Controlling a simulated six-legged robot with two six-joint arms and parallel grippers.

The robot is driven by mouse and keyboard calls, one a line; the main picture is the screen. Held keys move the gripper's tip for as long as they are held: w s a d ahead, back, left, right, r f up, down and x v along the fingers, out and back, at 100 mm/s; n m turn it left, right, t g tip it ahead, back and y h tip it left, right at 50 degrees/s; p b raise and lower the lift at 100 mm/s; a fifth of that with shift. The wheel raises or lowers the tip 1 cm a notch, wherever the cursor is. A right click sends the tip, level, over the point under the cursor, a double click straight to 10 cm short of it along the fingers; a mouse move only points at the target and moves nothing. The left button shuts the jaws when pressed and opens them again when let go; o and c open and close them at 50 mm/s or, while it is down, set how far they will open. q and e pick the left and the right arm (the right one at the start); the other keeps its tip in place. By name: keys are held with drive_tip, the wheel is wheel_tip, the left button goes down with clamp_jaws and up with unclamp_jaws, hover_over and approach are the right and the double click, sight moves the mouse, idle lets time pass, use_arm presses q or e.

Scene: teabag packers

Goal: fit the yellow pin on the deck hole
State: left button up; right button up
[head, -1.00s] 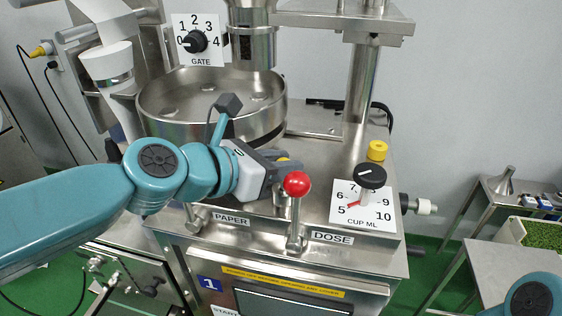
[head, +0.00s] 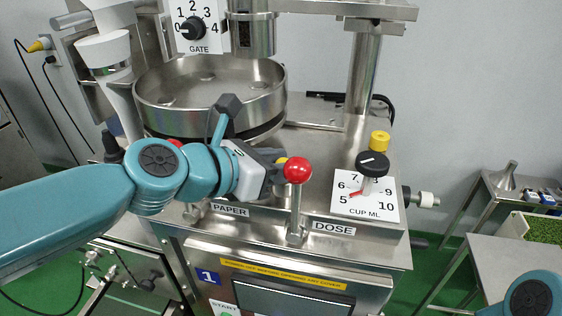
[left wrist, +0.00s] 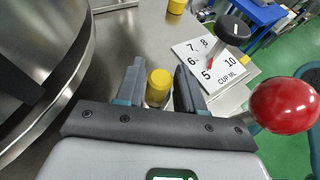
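A yellow pin (left wrist: 158,86) sits between the fingers of my left gripper (left wrist: 160,84) in the left wrist view. The fingers are closed in on both sides of it. In the head view only a small yellow bit of the pin (head: 281,161) shows at the left gripper (head: 278,164), behind the red-ball lever. The gripper is over the machine's steel deck (head: 325,150). The deck hole cannot be made out. A second yellow piece (head: 379,141) stands on the deck behind the cup dial; it also shows in the left wrist view (left wrist: 177,6). My right gripper is out of view.
The red-ball lever (head: 297,171) stands close to the left gripper, on its right. The black cup dial knob (head: 372,164) and its scale plate (head: 366,204) are further right. A round steel bowl (head: 210,90) rises behind the gripper. Open deck lies between bowl and dial.

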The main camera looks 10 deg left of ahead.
use_arm(q)
drive_tip(key=shift+o, duration=1)
drive_tip(key=shift+s+r, duration=0.1)
drive_tip(key=shift+r, duration=0.05)
drive_tip(key=p+v, duration=0.2)
drive_tip(key=v, duration=1.4)
drive_tip(key=shift+s, duration=0.1)
